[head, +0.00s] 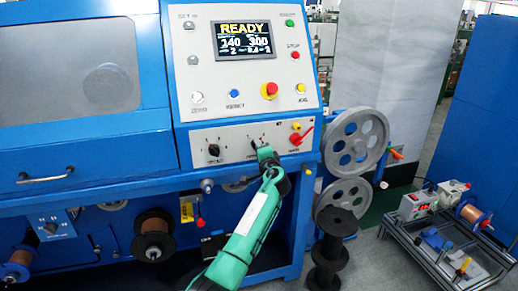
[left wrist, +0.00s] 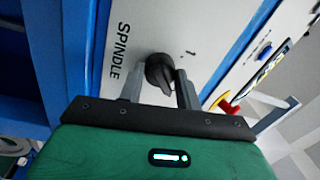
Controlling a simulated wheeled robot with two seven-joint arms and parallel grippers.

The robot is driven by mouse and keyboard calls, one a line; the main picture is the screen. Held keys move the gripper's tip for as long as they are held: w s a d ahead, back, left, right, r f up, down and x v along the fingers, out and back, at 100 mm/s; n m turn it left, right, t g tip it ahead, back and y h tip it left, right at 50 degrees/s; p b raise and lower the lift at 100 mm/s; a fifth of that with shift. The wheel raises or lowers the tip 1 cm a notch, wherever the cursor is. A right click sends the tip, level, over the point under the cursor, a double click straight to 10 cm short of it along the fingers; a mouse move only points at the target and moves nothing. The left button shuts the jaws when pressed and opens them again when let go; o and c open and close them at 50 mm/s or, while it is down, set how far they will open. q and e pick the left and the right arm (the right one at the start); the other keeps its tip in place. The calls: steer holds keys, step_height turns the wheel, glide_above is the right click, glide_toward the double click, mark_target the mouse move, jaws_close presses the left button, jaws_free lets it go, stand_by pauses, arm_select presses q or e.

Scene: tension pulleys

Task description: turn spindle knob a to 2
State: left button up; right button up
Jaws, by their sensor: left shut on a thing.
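The spindle knob (left wrist: 159,70) is black and sits on a pale panel beside the word SPINDLE in the left wrist view. A small mark is printed on the panel to its right. My left gripper (left wrist: 160,88) has a finger on either side of the knob and is shut on it. I cannot read the knob's setting. My right gripper is not in view.
Another black knob (head: 214,150) is left of my gripper, and a red-handled switch (head: 301,136) is to the right. The display (head: 243,39) above reads READY. Grey pulleys (head: 356,143) and a black spool (head: 325,255) stand at right. A cart (head: 452,250) is further right.

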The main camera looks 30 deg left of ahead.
arm_select(q)
steer(key=o, duration=1)
steer(key=v, duration=1.3)
steer(key=shift+s+d+b, duration=0.2)
steer(key=shift+d+b, duration=0.15)
steer(key=shift+b, duration=0.05)
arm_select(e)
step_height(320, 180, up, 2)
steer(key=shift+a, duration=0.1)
